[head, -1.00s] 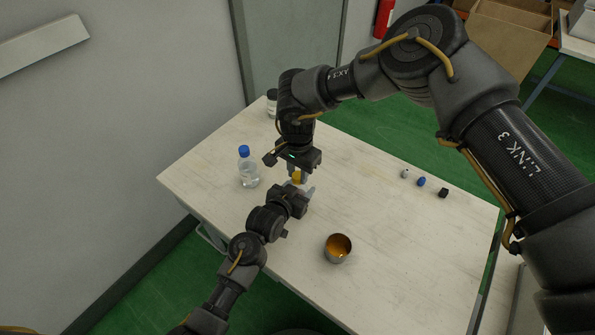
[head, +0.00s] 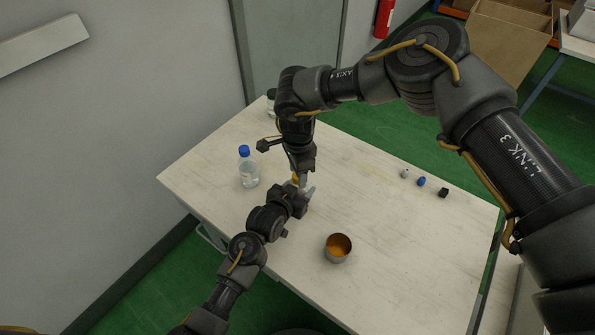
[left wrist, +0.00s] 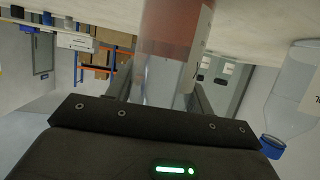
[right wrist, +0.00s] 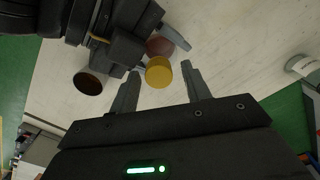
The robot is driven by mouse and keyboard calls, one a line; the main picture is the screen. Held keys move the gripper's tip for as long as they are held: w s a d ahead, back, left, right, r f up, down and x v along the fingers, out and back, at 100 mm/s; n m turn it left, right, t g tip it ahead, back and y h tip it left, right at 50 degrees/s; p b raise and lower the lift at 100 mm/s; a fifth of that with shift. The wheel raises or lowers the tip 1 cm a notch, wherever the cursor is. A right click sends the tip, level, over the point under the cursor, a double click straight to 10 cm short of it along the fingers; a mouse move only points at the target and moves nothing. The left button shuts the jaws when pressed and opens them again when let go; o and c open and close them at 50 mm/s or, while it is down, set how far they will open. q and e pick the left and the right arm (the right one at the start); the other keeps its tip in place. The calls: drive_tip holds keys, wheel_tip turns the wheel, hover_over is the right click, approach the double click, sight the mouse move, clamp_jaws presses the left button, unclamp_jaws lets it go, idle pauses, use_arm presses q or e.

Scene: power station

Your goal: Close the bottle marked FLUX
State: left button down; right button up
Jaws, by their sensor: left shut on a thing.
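My left gripper (head: 306,194) is shut on a bottle (left wrist: 172,45) with reddish-brown liquid, its upper part clear; a label edge shows, but I cannot read it. The bottle stands at the table surface in the left wrist view. A yellow cap (right wrist: 159,72) sits at the bottle's top; how tightly it is seated I cannot tell. My right gripper (head: 301,180) points down over it. In the right wrist view its fingers (right wrist: 160,84) are apart on either side of the yellow cap, with gaps. In the head view the grippers hide most of the bottle.
A clear bottle with a blue cap (head: 248,170) stands left of the grippers. Another bottle (head: 271,103) is partly hidden behind my right arm. A metal cup (head: 338,250) stands at the front. White (head: 405,173), blue (head: 421,181) and black (head: 443,192) small pieces lie at right.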

drive_tip(key=shift+r, duration=0.1)
drive_tip(key=shift+r, duration=2.15)
drive_tip(key=shift+r, duration=0.15)
drive_tip(key=shift+c, duration=0.3)
drive_tip(key=shift+w+r+n, duration=0.2)
drive_tip(key=shift+r+n, duration=0.15)
drive_tip(key=shift+r, duration=0.25)
drive_tip(key=shift+w+r+n, duration=0.15)
drive_tip(key=shift+r+n, duration=0.2)
drive_tip(key=shift+r, duration=0.2)
drive_tip(key=n, duration=0.2)
drive_tip(key=r+n, duration=0.1)
drive_tip(key=shift+s, duration=0.25)
drive_tip(key=shift+s+n, duration=0.15)
drive_tip(key=shift+n, duration=0.95)
drive_tip(key=shift+f, duration=0.1)
